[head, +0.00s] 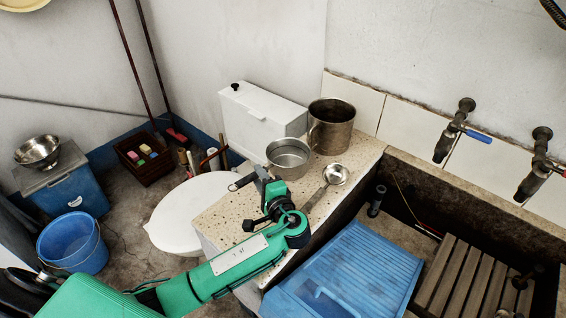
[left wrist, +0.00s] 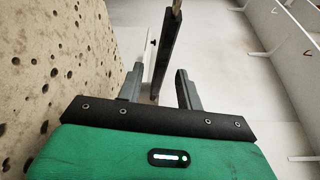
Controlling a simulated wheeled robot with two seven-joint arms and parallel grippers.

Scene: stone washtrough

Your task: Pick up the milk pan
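The milk pan (head: 288,158) is a small round metal pan standing on the speckled stone counter (head: 228,222). Its dark handle (head: 241,183) points left, past the counter's edge. My left gripper (head: 260,178) is at this handle. In the left wrist view the dark handle (left wrist: 166,50) runs between the two fingers of my left gripper (left wrist: 160,77), with gaps showing beside it. The fingers are open and do not appear to grip it. The pan's bowl is not clearly seen in that view. My right gripper is not in view.
A larger metal pot (head: 331,126) stands right behind the pan. A ladle (head: 335,175) lies to its right. A white tank (head: 262,117) is behind, and a white lid (head: 185,217) is below left. The trough holds a blue washboard (head: 345,275).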

